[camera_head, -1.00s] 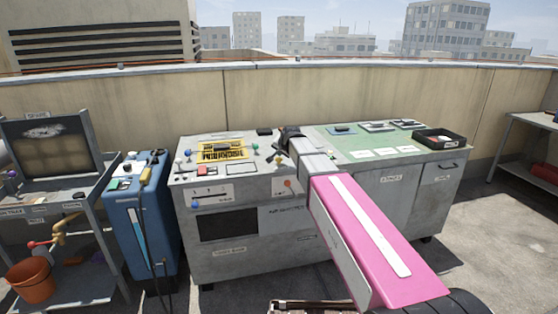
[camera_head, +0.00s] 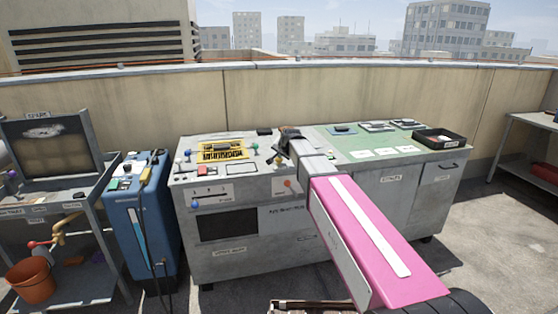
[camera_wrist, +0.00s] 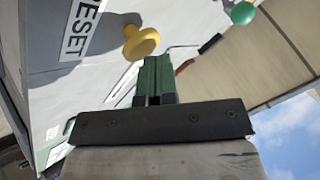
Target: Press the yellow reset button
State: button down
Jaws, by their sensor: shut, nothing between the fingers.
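The yellow reset button (camera_wrist: 141,42) is a round mushroom knob on the light grey panel in the wrist view, beside a white label reading "RESET" (camera_wrist: 80,28). My gripper (camera_wrist: 155,62) is shut and empty. Its green and dark fingertips lie just below and right of the knob in that picture; I cannot tell whether they touch it. In the head view my gripper (camera_head: 282,152) is over the right part of the grey console top (camera_head: 205,171), and my arm and gripper largely hide the button's area.
A green knob (camera_wrist: 242,12) stands farther right in the wrist view. On the console are a yellow-framed panel (camera_head: 238,153) and small coloured levers. A green worktop with a black tray (camera_head: 438,139) is to the right. A blue cabinet (camera_head: 137,225) stands left.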

aim_at(280, 159)
jog(key=shift+f, duration=0.55)
dwell(0.4)
jog(key=shift+r, duration=1.2)
jog(key=shift+r, duration=2.55)
